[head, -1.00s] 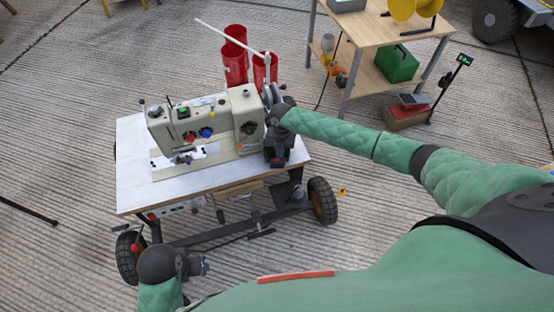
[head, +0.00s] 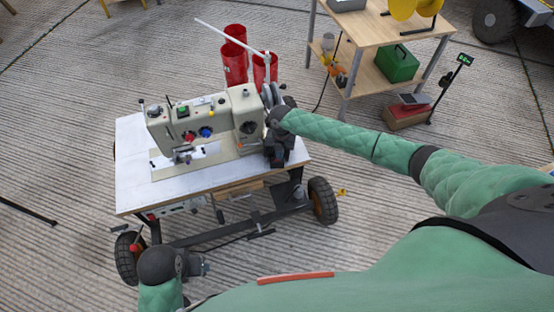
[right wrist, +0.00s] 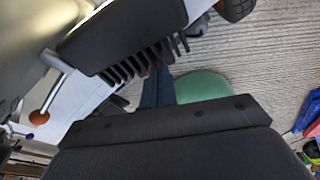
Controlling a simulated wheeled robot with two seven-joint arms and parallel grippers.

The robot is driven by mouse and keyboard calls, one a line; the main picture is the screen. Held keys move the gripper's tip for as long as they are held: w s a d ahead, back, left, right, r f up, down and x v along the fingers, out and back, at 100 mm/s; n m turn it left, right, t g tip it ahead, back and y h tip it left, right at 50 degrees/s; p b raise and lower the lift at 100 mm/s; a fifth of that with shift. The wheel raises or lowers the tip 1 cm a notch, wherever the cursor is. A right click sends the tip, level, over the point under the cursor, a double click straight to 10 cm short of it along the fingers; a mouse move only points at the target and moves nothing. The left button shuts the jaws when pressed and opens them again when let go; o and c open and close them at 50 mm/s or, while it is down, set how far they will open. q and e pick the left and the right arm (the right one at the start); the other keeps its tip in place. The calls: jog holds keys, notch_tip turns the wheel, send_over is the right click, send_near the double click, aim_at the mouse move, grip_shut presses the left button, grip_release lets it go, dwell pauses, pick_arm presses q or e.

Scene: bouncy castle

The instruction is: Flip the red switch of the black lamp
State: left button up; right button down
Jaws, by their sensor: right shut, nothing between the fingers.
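A black ribbed part (right wrist: 120,35), which looks like the lamp's head, fills the upper middle of the right wrist view. A small red spot (right wrist: 157,64) at the end of its ribs may be the switch; its position cannot be told. My right gripper (head: 278,160) is shut and empty, pointing down at the right end of the cream sewing machine (head: 215,125). In the head view it merges with the dark parts there, so contact cannot be told and the lamp is mostly hidden. My left gripper (head: 203,267) is low, in front of the cart; its fingers are unclear.
The machine stands on a white-topped wheeled cart (head: 133,180). A metal rod with an orange knob (right wrist: 38,117) is near the lamp. Red cylinders (head: 234,65) stand behind. A wooden bench (head: 375,30) is at back right. Open floor surrounds the cart.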

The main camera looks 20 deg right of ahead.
pick_arm(q)
jog(key=shift+f, duration=0.2)
pick_arm(e)
jog(key=shift+f, duration=0.4)
pick_arm(q)
jog(key=shift+r, duration=0.15)
pick_arm(e)
jog(key=shift+r, duration=0.2)
jog(key=shift+r+p, duration=2.5)
jog(key=shift+r, duration=0.9)
pick_arm(q)
notch_tip(320, 180, up, 5)
